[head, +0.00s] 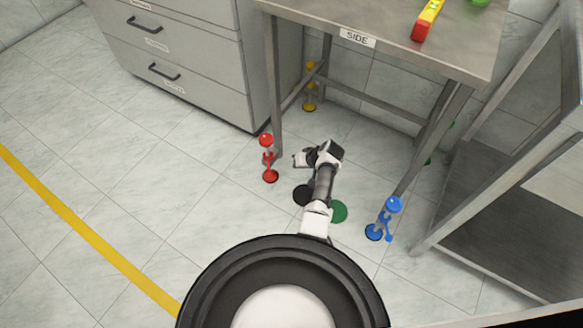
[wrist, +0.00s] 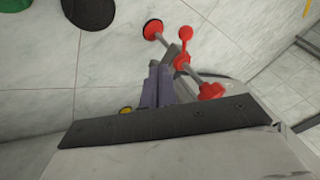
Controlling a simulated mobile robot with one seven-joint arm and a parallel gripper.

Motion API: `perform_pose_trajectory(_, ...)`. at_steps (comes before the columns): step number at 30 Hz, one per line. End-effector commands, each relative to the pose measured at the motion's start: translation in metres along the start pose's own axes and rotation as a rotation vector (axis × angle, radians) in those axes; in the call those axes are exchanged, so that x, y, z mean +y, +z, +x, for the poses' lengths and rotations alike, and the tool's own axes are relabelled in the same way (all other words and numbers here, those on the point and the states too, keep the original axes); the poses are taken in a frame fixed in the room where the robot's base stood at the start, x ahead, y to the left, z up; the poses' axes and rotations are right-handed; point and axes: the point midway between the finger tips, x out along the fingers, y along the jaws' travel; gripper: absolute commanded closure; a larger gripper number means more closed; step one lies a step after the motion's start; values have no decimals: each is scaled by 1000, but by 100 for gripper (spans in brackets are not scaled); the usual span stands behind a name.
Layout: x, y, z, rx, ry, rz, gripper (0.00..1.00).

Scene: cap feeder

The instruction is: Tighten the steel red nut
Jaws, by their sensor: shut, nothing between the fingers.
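The red leveling foot stands at the front left leg of the steel table. In the head view it shows a red nut (head: 267,158) between a red knob (head: 266,140) and a round red base (head: 270,175). In the wrist view the red nut (wrist: 182,62) has a short lever with a red ball end (wrist: 186,33), on a grey rod. The round base (wrist: 153,29) is at one end of the rod. My gripper (head: 296,159) is just right of the nut in the head view. Its fingers (wrist: 160,66) are together and empty, close beside the nut; contact cannot be told.
The blue foot (head: 388,222) is at the front right leg and the yellow foot (head: 310,88) at the back. A spirit level (head: 428,18) lies on the table (head: 375,18). Drawers (head: 185,60) stand left. Open tile floor lies left, with a yellow line (head: 90,232).

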Motion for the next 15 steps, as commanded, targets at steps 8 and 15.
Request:
perform_pose_trajectory(8, 3, 2, 46, 0, 0, -2, 100)
perform_pose_trajectory(15, 2, 2, 79, 1, 0, -3, 100)
